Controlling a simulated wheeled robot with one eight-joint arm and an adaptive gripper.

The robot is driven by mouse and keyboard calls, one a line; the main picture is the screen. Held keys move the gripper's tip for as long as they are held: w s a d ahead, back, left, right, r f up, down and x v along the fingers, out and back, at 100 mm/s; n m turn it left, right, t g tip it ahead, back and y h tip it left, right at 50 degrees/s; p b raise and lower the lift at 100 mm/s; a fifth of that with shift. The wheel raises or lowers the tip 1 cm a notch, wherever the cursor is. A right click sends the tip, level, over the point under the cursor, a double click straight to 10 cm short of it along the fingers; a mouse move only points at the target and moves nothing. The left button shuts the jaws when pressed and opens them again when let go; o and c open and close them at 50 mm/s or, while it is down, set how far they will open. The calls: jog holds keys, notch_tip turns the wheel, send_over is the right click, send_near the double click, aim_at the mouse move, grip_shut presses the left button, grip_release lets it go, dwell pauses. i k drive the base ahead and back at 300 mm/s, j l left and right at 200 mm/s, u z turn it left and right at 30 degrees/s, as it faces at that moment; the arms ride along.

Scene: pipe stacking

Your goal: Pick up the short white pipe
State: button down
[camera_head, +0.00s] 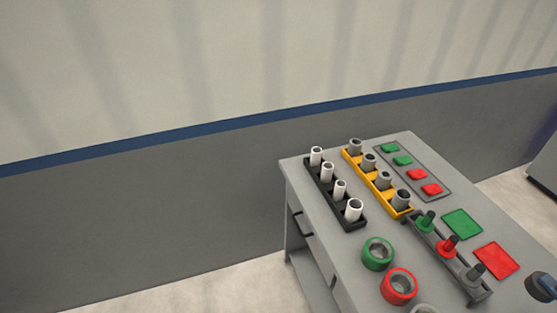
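Several white pipes stand upright in a row in a black rack (351,226) on the left side of the grey table (345,255). The back white pipe (315,158) is slim. In front of it stand a second white pipe (327,174) and a third white pipe (339,191). The front white pipe (353,213) looks wider and squatter than the others. I cannot tell for sure which is the short one. No gripper of mine can be made out in this view.
A yellow rack (408,212) with several grey pipes stands close to the right of the black rack. Green ring (372,262) and red ring (391,294) lie in front. Further right are a button panel (417,180), a grey rack with upright pegs, and green and red squares. A wall (150,225) stands behind.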

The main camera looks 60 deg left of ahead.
aim_at(316, 152)
jog(key=u, duration=2.05)
jog(key=i+j+z, duration=0.4)
jog(key=i+j, duration=0.6)
jog(key=i, duration=0.15)
